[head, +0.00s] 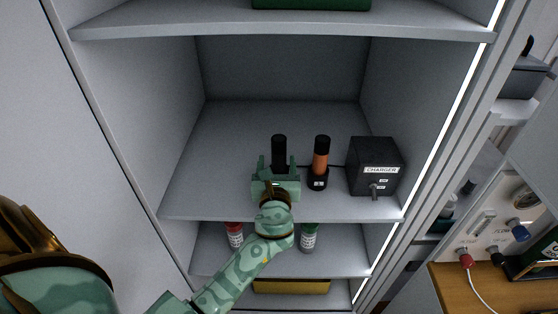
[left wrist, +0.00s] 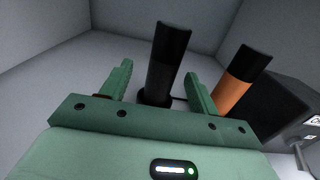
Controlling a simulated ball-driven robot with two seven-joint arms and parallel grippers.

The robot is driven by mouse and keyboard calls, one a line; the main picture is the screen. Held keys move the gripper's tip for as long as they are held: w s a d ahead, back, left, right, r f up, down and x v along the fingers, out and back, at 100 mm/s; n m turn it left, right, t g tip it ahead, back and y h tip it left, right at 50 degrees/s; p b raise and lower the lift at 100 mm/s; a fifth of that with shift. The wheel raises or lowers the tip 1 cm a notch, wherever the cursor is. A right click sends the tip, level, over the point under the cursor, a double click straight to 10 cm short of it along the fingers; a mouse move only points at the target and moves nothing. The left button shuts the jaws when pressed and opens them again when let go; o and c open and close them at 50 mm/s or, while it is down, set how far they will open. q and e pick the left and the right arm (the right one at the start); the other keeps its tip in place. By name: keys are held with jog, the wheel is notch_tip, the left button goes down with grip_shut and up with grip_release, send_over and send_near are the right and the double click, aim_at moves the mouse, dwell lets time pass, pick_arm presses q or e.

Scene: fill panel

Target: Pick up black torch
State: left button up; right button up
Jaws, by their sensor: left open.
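The black torch (head: 279,148) stands upright on the middle shelf of the cabinet. It also shows in the left wrist view (left wrist: 168,60), where it stands between the two fingers, with a small gap visible at each side. My left gripper (head: 277,168) is open, in front of and around the torch's lower part; the gripper body hides the torch's base in the head view. My right gripper is not in view.
An orange and black torch (head: 321,157) stands in a black base close to the right. A black charger box (head: 375,166) stands further right. Shelves lie above and below. Bottles (head: 309,238) stand on the shelf below. The shelf's left side is clear.

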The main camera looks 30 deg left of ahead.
pick_arm(q)
jog(key=x, duration=0.6)
jog(key=shift+w+d+f, duration=0.1)
jog(key=shift+d, duration=0.2)
jog(key=c, duration=1.3)
